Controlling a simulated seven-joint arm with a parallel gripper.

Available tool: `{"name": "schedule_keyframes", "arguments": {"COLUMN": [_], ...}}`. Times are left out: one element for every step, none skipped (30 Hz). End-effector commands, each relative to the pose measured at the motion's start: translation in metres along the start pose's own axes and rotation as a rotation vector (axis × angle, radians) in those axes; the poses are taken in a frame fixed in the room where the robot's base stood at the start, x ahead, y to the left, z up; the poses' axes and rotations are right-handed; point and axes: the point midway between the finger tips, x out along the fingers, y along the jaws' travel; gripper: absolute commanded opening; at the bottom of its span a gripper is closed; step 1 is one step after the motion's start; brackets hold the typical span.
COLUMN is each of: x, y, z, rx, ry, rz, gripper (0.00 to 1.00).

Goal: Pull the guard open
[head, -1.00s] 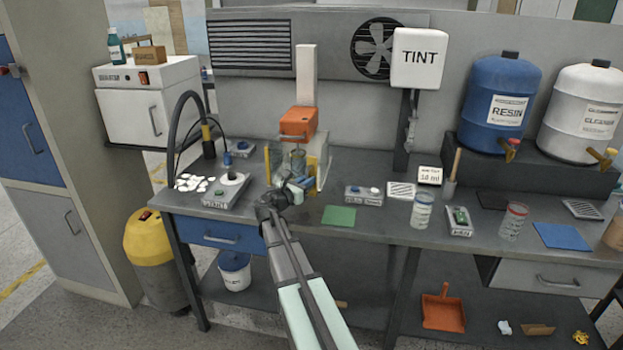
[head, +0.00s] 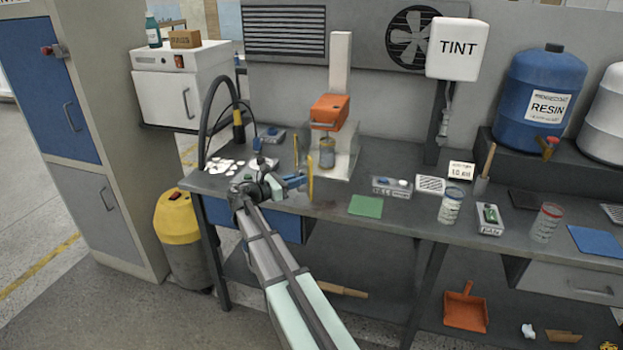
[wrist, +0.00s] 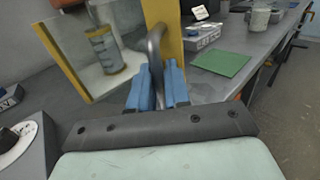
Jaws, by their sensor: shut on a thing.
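The guard is a clear panel with yellow edge strips (head: 310,178), beside the orange-topped machine (head: 329,112) on the bench. In the head view it stands out from the machine, seen at a steep angle. In the wrist view its yellow edge (wrist: 62,62) and grey bar handle (wrist: 155,45) show close up. My gripper (head: 299,181) is at the guard's front edge; its blue fingers (wrist: 158,90) are shut on the handle. A cup (head: 327,152) stands in the machine and shows behind the clear panel in the wrist view (wrist: 104,50).
A green mat (head: 365,205) and a small button box (head: 391,187) lie right of the machine. White pieces (head: 222,165) and a black hose (head: 207,115) are at the left. A blue drawer (head: 285,225) is under the bench front.

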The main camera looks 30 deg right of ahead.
Motion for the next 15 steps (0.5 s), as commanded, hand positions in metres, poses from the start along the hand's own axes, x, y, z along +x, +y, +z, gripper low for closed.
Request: {"name": "schedule_keyframes", "arguments": {"x": [-0.01, -0.014, -0.02, -0.024, -0.029, -0.034, -0.037, -0.04, -0.044, -0.047, -0.05, -0.053, -0.056, -0.058, -0.06], "y": [0.009, 0.012, 0.016, 0.019, 0.022, 0.027, 0.03, 0.033, 0.037, 0.04, 0.043, 0.051, 0.055, 0.058, 0.061], "z": [0.0, 0.0, 0.0, 0.0, 0.0, 0.0, 0.0, 0.0, 0.0, 0.0, 0.0, 0.0, 0.0, 0.0, 0.0], "rx": [-0.002, -0.002, -0.002, -0.002, -0.002, -0.002, -0.002, -0.002, -0.002, -0.002, -0.002, -0.001, -0.001, -0.001, -0.001], "ry": [0.0, 0.0, 0.0, 0.0, 0.0, 0.0, 0.0, 0.0, 0.0, 0.0, -0.001, 0.0, 0.0, 0.0, 0.0], "rz": [0.005, 0.005, 0.006, 0.006, 0.006, 0.006, 0.007, 0.007, 0.007, 0.007, 0.007, -0.016, -0.039, -0.059, -0.083], "gripper": [0.0, 0.0, 0.0, 0.0, 0.0, 0.0, 0.0, 0.0, 0.0, 0.0, 0.0, 0.0, 0.0, 0.0, 0.0]}}
